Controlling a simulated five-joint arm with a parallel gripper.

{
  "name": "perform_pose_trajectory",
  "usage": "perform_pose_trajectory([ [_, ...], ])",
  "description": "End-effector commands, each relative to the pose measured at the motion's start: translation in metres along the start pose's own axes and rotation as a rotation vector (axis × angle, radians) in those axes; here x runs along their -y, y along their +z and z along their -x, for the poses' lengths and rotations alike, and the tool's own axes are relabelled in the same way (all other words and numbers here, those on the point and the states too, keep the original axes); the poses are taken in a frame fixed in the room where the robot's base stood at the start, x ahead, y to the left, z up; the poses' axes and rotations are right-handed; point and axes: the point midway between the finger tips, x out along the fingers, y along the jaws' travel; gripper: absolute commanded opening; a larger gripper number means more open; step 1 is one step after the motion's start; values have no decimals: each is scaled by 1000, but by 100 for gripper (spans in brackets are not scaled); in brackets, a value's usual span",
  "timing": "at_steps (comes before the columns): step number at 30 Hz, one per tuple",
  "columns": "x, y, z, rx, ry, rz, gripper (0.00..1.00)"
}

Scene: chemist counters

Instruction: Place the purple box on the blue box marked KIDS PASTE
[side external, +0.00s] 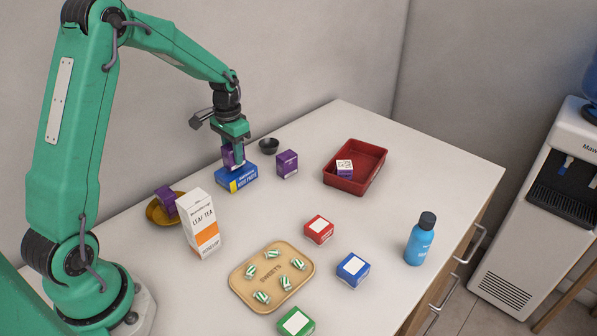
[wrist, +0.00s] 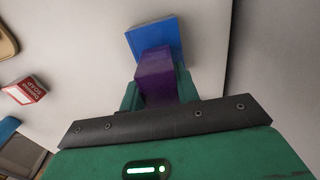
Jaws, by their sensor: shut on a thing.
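My gripper (side external: 233,155) is shut on a purple box (side external: 228,156), which also shows between the fingers in the wrist view (wrist: 155,72). The blue box marked KIDS PASTE (side external: 236,179) lies flat on the counter directly below it; its blue top also shows in the wrist view (wrist: 152,37). The held box is over the blue box's top, at or just above it; I cannot tell if they touch. Other purple boxes stand on the counter right of the blue box (side external: 287,163), on a yellow dish (side external: 153,214), and in a red tray (side external: 371,181).
A dark bowl (side external: 269,145) stands behind the blue box. A white LEAF TEA carton (side external: 200,224) stands in front left. A sweets tray (side external: 244,292), red (side external: 319,230), blue (side external: 353,270) and green (side external: 296,322) small boxes and a blue bottle (side external: 420,240) stand further forward.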

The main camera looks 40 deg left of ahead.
Motion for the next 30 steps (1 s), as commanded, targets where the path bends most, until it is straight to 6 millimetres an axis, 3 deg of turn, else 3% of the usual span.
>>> perform_pose_trajectory([
  [4, 0, 0, -10, 1, 0, 0, 9],
  [17, 0, 0, -14, 0, 0, 0, 9],
  [18, 0, 0, -14, 0, 0, 0, 39],
  [20, 0, 0, -14, 0, 0, 0, 51],
  [30, 0, 0, -13, -1, 0, 0, 53],
])
